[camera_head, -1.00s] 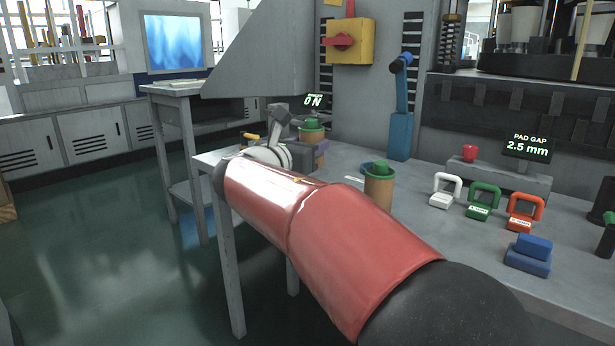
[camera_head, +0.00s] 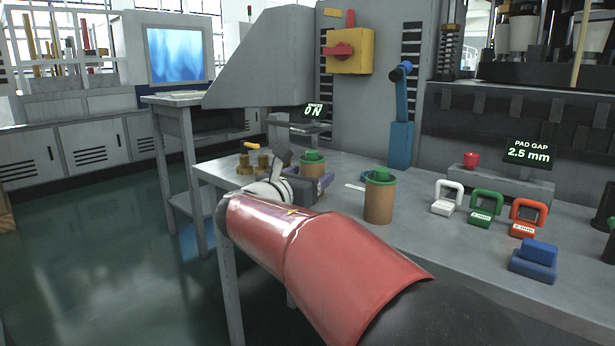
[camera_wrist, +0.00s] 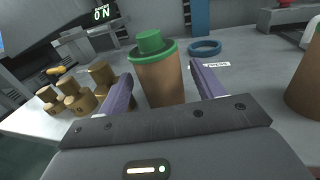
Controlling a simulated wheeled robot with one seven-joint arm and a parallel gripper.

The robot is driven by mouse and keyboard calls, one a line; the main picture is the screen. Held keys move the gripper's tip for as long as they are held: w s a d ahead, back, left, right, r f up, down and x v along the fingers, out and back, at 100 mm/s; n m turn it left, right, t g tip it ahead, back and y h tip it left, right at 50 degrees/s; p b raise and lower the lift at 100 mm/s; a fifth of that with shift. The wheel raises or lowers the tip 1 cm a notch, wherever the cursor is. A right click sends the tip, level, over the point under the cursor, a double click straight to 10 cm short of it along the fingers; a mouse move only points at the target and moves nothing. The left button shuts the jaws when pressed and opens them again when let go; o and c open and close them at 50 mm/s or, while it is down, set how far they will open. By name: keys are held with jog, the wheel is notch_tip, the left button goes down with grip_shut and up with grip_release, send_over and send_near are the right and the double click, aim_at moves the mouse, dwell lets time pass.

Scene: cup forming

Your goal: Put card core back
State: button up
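A brown cardboard core (camera_head: 311,169) with a green rim and green plug stands upright near the table's left end. In the wrist view this core (camera_wrist: 158,80) is between my purple fingers, with a narrow gap visible at the right finger. My gripper (camera_wrist: 162,72) looks open around it. In the head view my gripper (camera_head: 318,184) is close beside the core and hides its lower part. A second, similar core (camera_head: 380,200) stands on the table to the right; it also shows at the right edge of the wrist view (camera_wrist: 307,85).
Several brass pieces (camera_head: 255,163) stand left of my gripper. A blue ring (camera_wrist: 205,47) and a small white label (camera_wrist: 216,65) lie behind it. White, green and orange handled blocks (camera_head: 485,208) and a blue block (camera_head: 534,259) are at the right. The pad gap display (camera_head: 528,151) reads 2.5 mm.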

jog(key=shift+r, duration=0.3)
jog(key=p+v, duration=0.1)
jog(key=v, duration=1.1)
jog(key=shift+f, duration=0.15)
jog(key=shift+s, duration=0.1)
